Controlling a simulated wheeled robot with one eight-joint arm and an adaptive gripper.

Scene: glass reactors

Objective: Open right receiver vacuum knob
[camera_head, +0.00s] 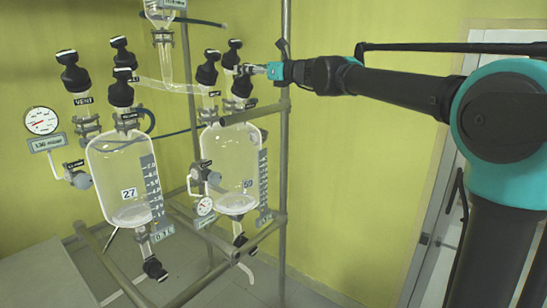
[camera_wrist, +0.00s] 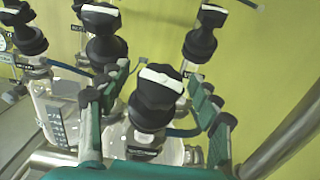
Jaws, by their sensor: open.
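The right receiver (camera_head: 232,165) is a clear glass vessel marked 50, with several black knobs on top. My gripper (camera_head: 248,69) reaches in from the right at its rightmost front knob (camera_head: 241,84). In the wrist view, a black knob with a white bar on top (camera_wrist: 155,97) stands between the two teal fingers of my gripper (camera_wrist: 158,80). The fingers are open, with a gap visible on each side of the knob. A small dark label sits below this knob, too small to read. The knob's lower sides are partly hidden in the head view.
Other black knobs (camera_wrist: 106,45) stand close behind and to the left. The left receiver (camera_head: 125,180), marked 27, has a round gauge (camera_head: 41,121) beside it. A metal frame post (camera_head: 284,150) rises just right of the right receiver. The yellow wall lies behind.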

